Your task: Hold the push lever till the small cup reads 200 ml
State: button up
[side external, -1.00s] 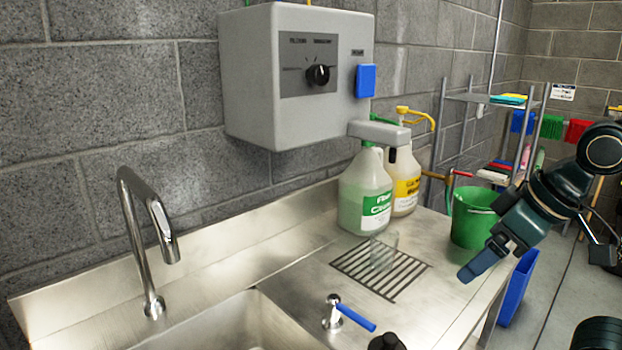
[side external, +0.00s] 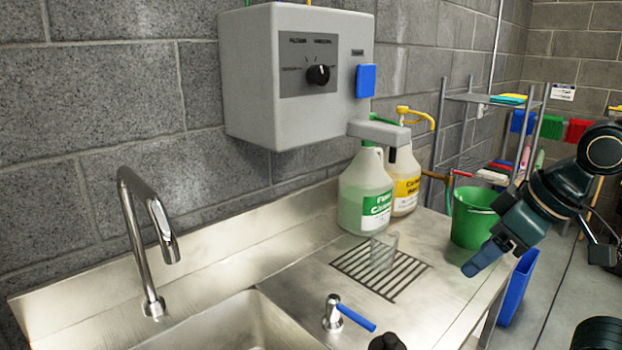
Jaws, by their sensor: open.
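The small cup (side external: 383,250) is clear and stands upright on the dark drain grate (side external: 352,262) in the steel counter. It looks empty; no reading on it can be made out. Above it, a grey spout (side external: 379,132) sticks out from the grey wall dispenser (side external: 250,75). A blue push plate (side external: 366,80) on the dispenser's right side looks like the push lever. A black selector knob (side external: 318,75) is on its front. My gripper (side external: 470,270) is at the right, over the counter's right edge, apart from the cup and the blue plate. It is open and holds nothing visible.
A green-labelled jug (side external: 364,195) and a yellow-labelled jug (side external: 405,185) stand behind the cup. A green bucket (side external: 474,217) is behind my gripper. A faucet (side external: 150,235), a sink (side external: 235,325) and a blue-handled tap (side external: 345,315) lie to the left and front.

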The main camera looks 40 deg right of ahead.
jog(key=shift+w+r, duration=0.25)
jog(key=shift+w, duration=0.3)
jog(key=c, duration=0.7)
jog(key=w+r+m+t, duration=0.1)
jog(key=w, duration=0.2)
jog(key=w+d+r+m+t, duration=0.1)
jog(key=w+r+m, duration=0.1)
jog(key=w, duration=0.1)
jog(key=w+r+m+t, duration=0.1)
jog(key=w, duration=0.2)
jog(key=shift+d+r+m+y, duration=0.25)
jog(key=shift+m+y, duration=0.05)
grip_shut()
jog(key=w+d+r+m+t, duration=0.3)
jog(key=w+d+r+m, duration=0.15)
jog(key=w, duration=0.25)
jog(key=w+d+r+m+t, duration=0.4)
jog(key=d+r+m, duration=0.5)
jog(key=d, duration=0.5)
jog(key=shift+r+t, duration=0.6)
jog(key=shift+t, duration=0.6)
